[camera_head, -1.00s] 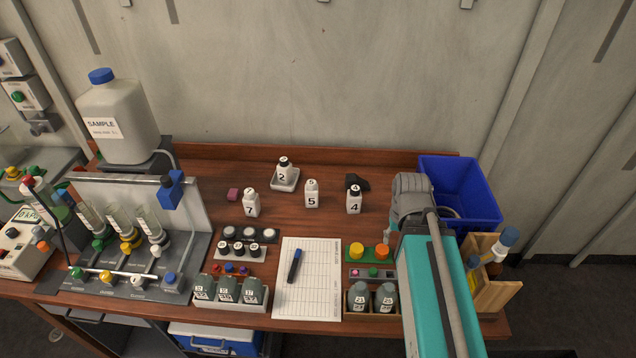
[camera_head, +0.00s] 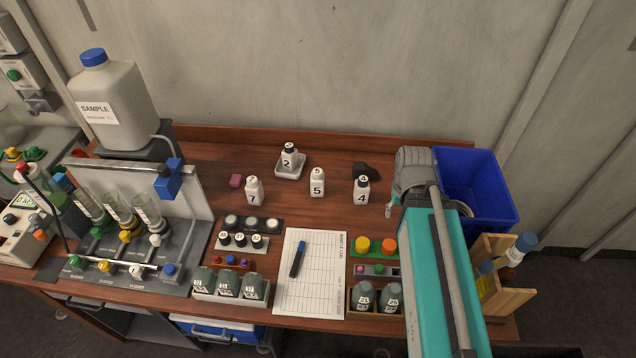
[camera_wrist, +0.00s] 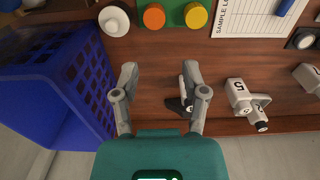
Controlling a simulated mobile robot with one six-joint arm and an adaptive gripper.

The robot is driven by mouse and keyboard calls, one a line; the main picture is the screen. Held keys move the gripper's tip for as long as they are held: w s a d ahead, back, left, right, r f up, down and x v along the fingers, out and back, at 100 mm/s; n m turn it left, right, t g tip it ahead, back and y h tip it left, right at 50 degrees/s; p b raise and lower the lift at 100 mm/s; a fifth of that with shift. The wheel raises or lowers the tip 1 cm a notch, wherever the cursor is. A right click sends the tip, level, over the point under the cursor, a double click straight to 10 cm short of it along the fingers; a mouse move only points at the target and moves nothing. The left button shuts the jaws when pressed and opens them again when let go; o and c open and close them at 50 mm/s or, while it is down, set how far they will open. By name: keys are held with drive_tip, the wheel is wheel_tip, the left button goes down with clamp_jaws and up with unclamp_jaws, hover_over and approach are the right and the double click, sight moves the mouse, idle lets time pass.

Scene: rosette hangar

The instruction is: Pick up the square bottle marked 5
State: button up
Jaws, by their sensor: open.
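The square bottle marked 5 (camera_head: 317,186) is white and stands upright on the brown bench, between the bottles marked 7 (camera_head: 254,191) and 4 (camera_head: 361,191). The bottle marked 2 (camera_head: 289,158) stands behind it on a small white tray. In the wrist view, bottle 5 (camera_wrist: 238,95) is right of my gripper (camera_wrist: 158,74), outside its fingers. My gripper is open and empty. Bottle 4 (camera_wrist: 186,84) is partly hidden behind its right finger. In the head view my arm hides most of the fingers.
A blue crate (camera_head: 478,198) stands right of my gripper. A dark object (camera_head: 368,171) lies behind bottle 4. A log sheet with a pen (camera_head: 298,258), capped vial racks and grey bottles occupy the front. Bare bench surrounds bottle 5; a wall rises behind.

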drive_tip(key=o, duration=0.4)
drive_tip(key=shift+a, duration=0.15)
drive_tip(key=shift+o, duration=0.6)
drive_tip(key=shift+w+a+f+n+b, duration=0.1)
drive_tip(key=shift+w+f+n+b, duration=0.15)
drive_tip(key=shift+n+b, duration=0.05)
drive_tip(key=w+a+f+n+t+h+b, duration=0.3)
drive_tip(key=w+a+f+n+h+b, duration=0.4)
drive_tip(key=w+a+n+b, duration=0.5)
drive_tip(key=w+a+n+t+h+b, duration=0.1)
drive_tip(key=a+n+t+b, duration=0.2)
drive_tip(key=a+n, duration=0.4)
drive_tip(key=w+a+f+n+t+h+b, duration=0.1)
drive_tip(key=a+n+t+b, duration=0.3)
drive_tip(key=a+n, duration=0.4)
drive_tip(key=w+a+b, duration=0.1)
drive_tip(key=a, duration=0.3)
drive_tip(key=shift+w+a+f, duration=0.25)
drive_tip(key=shift+w+a, duration=0.05)
drive_tip(key=shift+a, duration=0.1)
